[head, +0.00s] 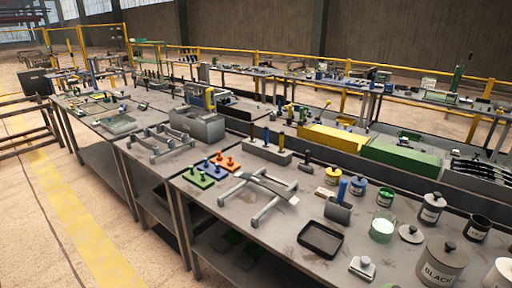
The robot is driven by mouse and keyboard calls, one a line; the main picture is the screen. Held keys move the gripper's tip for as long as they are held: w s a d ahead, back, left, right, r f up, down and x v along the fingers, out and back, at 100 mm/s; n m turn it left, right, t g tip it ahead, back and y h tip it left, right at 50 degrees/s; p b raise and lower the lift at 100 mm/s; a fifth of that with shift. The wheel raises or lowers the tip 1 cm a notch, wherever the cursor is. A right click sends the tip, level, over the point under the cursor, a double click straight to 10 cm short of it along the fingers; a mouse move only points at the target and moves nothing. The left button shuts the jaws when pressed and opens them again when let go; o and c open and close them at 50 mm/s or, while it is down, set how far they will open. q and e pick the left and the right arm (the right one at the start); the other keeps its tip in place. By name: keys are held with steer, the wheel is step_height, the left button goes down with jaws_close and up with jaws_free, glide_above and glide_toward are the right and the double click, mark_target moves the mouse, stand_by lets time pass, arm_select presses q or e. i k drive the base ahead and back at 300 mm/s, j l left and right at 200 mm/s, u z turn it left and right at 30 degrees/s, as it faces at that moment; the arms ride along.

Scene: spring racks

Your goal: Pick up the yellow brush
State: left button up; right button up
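A grey block (263,154) stands on the near bench with several thin upright handles in it. The rightmost handle is yellowish (281,142) and may be the yellow brush, but it is too small to be sure. The lower ends of the handles are hidden in the block. Neither of my grippers shows in the head view.
The near bench (228,214) holds a grey metal frame (262,190), a black tray (320,239), a hammer (306,164) and several paint cans, one marked BLACK (441,264). Yellow (333,139) and green (400,158) boxes stand behind. Open floor (50,220) lies at left.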

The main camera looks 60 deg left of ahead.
mark_target(282, 133)
steer(key=u, duration=1.9)
